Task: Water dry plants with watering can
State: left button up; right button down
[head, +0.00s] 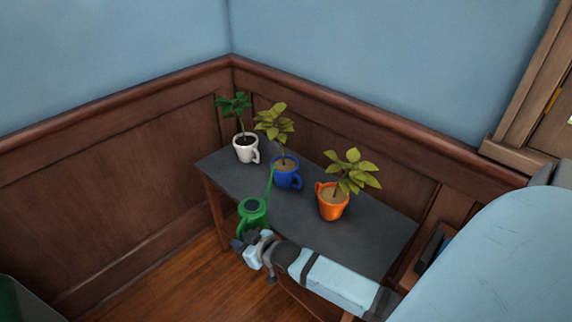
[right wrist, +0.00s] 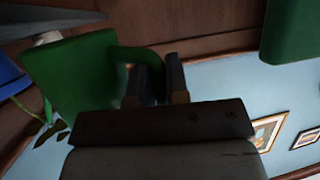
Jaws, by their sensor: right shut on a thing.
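A green watering can (head: 252,212) is at the left front edge of the dark table, its long thin spout reaching up to the blue mug. My right gripper (head: 243,241) is shut on it. In the right wrist view the fingers (right wrist: 156,78) close on the can's handle, beside its green body (right wrist: 82,72). A blue mug (head: 287,178) and an orange mug (head: 332,208) hold yellowish plants in pale brown soil. A white mug (head: 246,155) holds a dark green plant in dark soil. I cannot tell whether water flows. My left gripper is not in view.
The dark table (head: 365,235) stands in a corner against wood panelling (head: 110,165). Its right end is bare. A dark green thing (head: 22,302) shows at the lower left. The wood floor (head: 185,275) left of the table is clear.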

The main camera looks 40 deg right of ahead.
aim_at(245, 223)
jog(key=shift+d+f, duration=0.15)
jog(key=shift+f, duration=0.15)
jog(key=shift+r, duration=0.15)
jog(key=shift+w+d+r+m+g+y, duration=0.15)
jog(key=shift+d+r+m+y, duration=0.15)
jog(key=shift+r+m, duration=0.25)
jog(key=shift+d+r+m+g+y, duration=0.15)
jog(key=shift+r+m+y, duration=0.2)
jog(key=shift+r, duration=0.3)
jog(key=shift+w+d+r+m+g+y, duration=0.1)
jog(key=shift+d+r+m, duration=0.1)
jog(key=shift+r, duration=0.4)
jog(key=shift+w+d+r+m+g+y, duration=0.1)
jog(key=shift+d+r, duration=0.05)
jog(key=shift+r, duration=0.45)
jog(key=shift+w+d+r+m+g+y, duration=0.1)
jog(key=shift+d+r, duration=0.1)
jog(key=shift+r, duration=0.4)
jog(key=shift+w+d+r+m+p, duration=0.2)
jog(key=shift+d+r, duration=0.1)
jog(key=shift+r, duration=0.35)
jog(key=shift+w+d+r+m+p, duration=0.1)
jog(key=shift+d+r+m+p, duration=0.15)
jog(key=shift+r, duration=0.35)
dwell(1.9)
